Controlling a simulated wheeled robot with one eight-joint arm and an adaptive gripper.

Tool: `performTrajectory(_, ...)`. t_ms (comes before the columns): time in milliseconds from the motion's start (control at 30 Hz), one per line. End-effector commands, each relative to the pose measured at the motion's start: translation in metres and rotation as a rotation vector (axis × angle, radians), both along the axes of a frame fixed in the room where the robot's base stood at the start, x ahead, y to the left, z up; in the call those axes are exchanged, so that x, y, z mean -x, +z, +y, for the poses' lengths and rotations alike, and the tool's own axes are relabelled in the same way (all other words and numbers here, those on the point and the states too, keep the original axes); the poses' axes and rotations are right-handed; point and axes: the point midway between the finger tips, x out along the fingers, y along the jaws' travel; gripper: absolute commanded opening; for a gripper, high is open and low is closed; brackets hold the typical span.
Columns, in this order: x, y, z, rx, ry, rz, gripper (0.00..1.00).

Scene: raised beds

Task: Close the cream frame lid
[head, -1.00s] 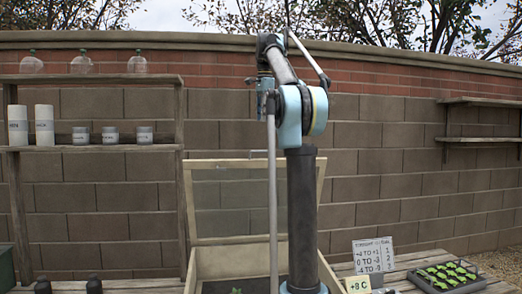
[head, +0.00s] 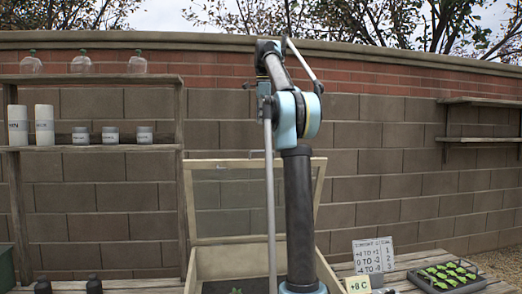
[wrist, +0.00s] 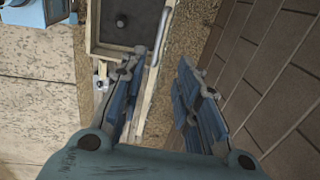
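The cream frame lid (head: 320,190) stands raised at the back of its cream box (head: 212,262) in the head view, with a see-through panel in its frame. My arm hides part of the lid and box. In the wrist view the box (wrist: 93,45) shows from above with dark soil inside, and the raised lid appears as a narrow cream strip (wrist: 152,85) along its right side. My gripper (wrist: 160,64) is open and empty, its fingers apart near that strip. Contact with the lid cannot be told. The gripper is not clearly visible in the head view.
A block wall (head: 400,190) stands behind. A shelf (head: 95,148) with bottles and jars is at the left.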

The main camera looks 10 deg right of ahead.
Motion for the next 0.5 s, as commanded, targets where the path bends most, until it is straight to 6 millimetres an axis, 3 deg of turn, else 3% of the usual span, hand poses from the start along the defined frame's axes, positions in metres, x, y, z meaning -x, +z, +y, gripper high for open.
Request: performTrajectory(500, -0.008, -0.070, 0.000, 0.000, 0.000, 0.000, 0.30)
